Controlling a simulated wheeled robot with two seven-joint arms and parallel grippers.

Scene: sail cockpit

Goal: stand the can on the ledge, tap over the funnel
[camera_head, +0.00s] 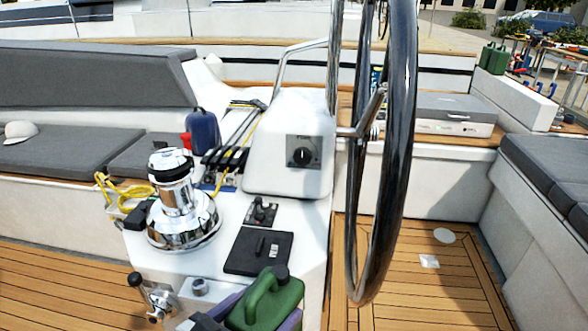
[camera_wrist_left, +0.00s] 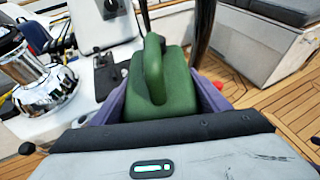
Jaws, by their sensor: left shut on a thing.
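A green can (camera_head: 262,304) with a moulded handle and a dark cap is at the bottom middle of the head view. My left gripper (camera_head: 258,314) is shut on it, with its purple fingers on either side. In the left wrist view the can (camera_wrist_left: 165,85) sits between the purple fingers, handle up. The can is in front of the white console; its base is hidden, so I cannot tell whether it touches anything. I cannot make out a tap or a funnel for sure. My right gripper is not in view.
The steering wheel (camera_head: 402,130) stands upright right of the console (camera_head: 293,165). A chrome winch (camera_head: 178,205) and a blue jug (camera_head: 203,131) are on the left. Another green can (camera_head: 493,58) stands on the white ledge (camera_head: 515,92) at the far right. The teak floor is largely clear.

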